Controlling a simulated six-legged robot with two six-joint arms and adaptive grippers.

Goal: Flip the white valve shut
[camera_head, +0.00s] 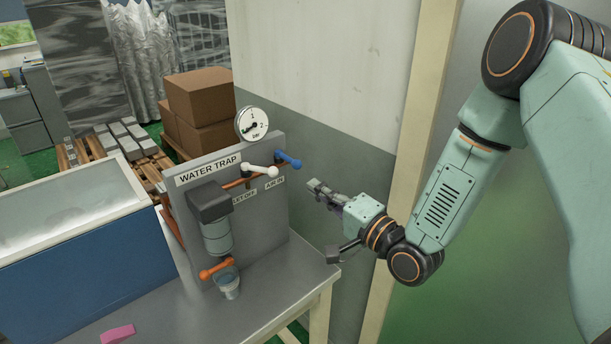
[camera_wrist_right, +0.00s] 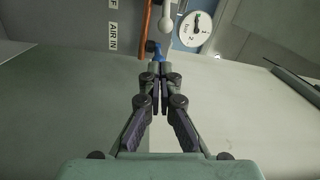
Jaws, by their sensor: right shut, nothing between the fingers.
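The white valve handle (camera_head: 262,171) is on the upright grey panel (camera_head: 262,205) labelled WATER TRAP, above a label that reads partly "LET OFF". My right gripper (camera_head: 314,187) is shut and empty, to the right of the panel and apart from the white handle. In the wrist view its fingertips (camera_wrist_right: 160,70) are close to the blue valve handle (camera_wrist_right: 153,47); I cannot tell whether they touch. My left gripper is not in view.
The blue handle (camera_head: 288,159) is at the panel's right edge, between my gripper and the white one. A round gauge (camera_head: 251,124) stands above. An orange handle (camera_head: 216,268) is low on the trap. A pink object (camera_head: 117,334) lies on the grey table (camera_head: 180,310).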

